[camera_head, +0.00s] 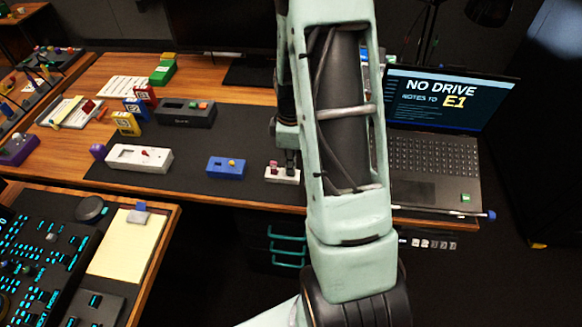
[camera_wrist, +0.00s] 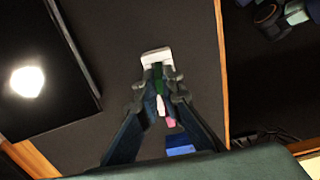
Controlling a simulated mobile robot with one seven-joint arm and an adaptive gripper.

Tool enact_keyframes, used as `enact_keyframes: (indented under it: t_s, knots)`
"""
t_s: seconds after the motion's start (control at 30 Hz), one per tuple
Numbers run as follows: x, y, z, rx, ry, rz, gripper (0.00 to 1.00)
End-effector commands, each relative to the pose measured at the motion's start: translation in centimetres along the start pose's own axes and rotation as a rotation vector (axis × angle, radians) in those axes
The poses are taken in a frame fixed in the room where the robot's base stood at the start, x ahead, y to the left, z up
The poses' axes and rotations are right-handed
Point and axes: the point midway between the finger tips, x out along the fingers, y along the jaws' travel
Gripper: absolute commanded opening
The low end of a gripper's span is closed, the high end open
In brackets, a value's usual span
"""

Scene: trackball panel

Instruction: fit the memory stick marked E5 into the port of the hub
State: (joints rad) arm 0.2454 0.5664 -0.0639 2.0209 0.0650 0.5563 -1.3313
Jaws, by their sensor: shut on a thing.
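My gripper (camera_wrist: 158,76) is shut on a small dark green piece (camera_wrist: 159,86), perhaps a memory stick; no mark can be read on it. In the wrist view the fingertips overlap a white block (camera_wrist: 155,57). In the head view my arm hides most of the gripper, and its dark fingers (camera_head: 290,163) are at a small white box (camera_head: 283,175) with a pink piece on top. Contact cannot be told. Red (camera_head: 146,94), blue (camera_head: 136,108) and yellow (camera_head: 126,123) labelled pieces stand at the left, labels too small to read. Which box is the hub is unclear.
A blue box (camera_head: 226,168), a long white box (camera_head: 138,158) and a dark box (camera_head: 187,112) stand on the dark mat. A laptop (camera_head: 435,155) at the right reads "NO DRIVE NOTES TO E1". The mat between the boxes is clear.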

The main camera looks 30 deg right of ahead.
Motion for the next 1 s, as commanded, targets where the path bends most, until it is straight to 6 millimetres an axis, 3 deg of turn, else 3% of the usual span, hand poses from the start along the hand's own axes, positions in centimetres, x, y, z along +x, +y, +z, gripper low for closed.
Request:
enact_keyframes:
  t_s: [0.17, 0.33, 0.7, 1.0]
  knots:
    - [-1.0, 0.1, 0.0, 0.000, 0.001, 0.002, 0.00]
    - [-3.5, 0.1, 0.0, 0.002, 0.002, 0.005, 0.00]
    - [-9.5, -4.8, 2.8, 0.002, 0.002, 0.004, 0.00]
    - [-11.8, -9.7, 5.6, 0.001, 0.000, 0.003, 0.00]
